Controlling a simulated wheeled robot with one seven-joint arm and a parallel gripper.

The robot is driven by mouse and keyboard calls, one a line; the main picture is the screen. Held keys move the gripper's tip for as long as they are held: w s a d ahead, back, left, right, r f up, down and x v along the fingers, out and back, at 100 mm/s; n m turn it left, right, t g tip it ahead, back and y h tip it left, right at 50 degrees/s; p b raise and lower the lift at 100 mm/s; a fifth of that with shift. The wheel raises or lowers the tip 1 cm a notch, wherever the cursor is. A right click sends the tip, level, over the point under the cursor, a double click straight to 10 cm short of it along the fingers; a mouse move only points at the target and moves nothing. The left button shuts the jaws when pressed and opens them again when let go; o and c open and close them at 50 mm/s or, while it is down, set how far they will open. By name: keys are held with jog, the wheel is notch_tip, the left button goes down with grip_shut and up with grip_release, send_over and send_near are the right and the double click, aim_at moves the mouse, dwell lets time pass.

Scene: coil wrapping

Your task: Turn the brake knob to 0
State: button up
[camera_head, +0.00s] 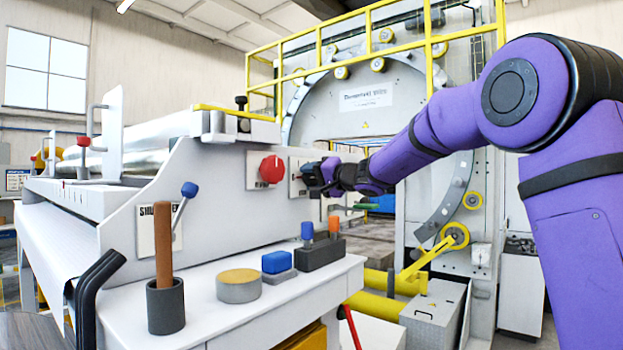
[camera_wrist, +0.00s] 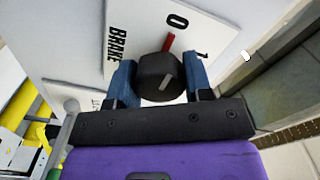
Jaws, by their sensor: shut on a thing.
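The brake knob (camera_wrist: 160,77) is black and round, on a white plate (camera_wrist: 140,28) marked BRAKE, with 0 at the top and 1 to the right. A red bar (camera_wrist: 168,42) shows at the knob's upper edge, pointing toward the 0. A short light mark lies on the knob's face. My gripper (camera_wrist: 158,84) has its blue fingers on both sides of the knob, shut on it. In the head view my gripper (camera_head: 313,177) is at the plate (camera_head: 296,168) on the machine's side panel and hides the knob there.
A red knob (camera_head: 271,169) on its own plate is just left of my gripper. Below, a white shelf (camera_head: 215,322) holds a grey cup (camera_head: 165,306) with a brown rod, a round yellow-topped block (camera_head: 239,284), and blue and orange pieces. A blue-ended lever (camera_head: 189,190) stands further left.

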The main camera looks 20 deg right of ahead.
jog(key=shift+f, duration=0.1)
jog(key=o, duration=0.9)
jog(key=shift+d, duration=0.1)
jog(key=v, duration=1)
jog(key=shift+s+d, duration=0.2)
jog(key=shift+s, duration=0.15)
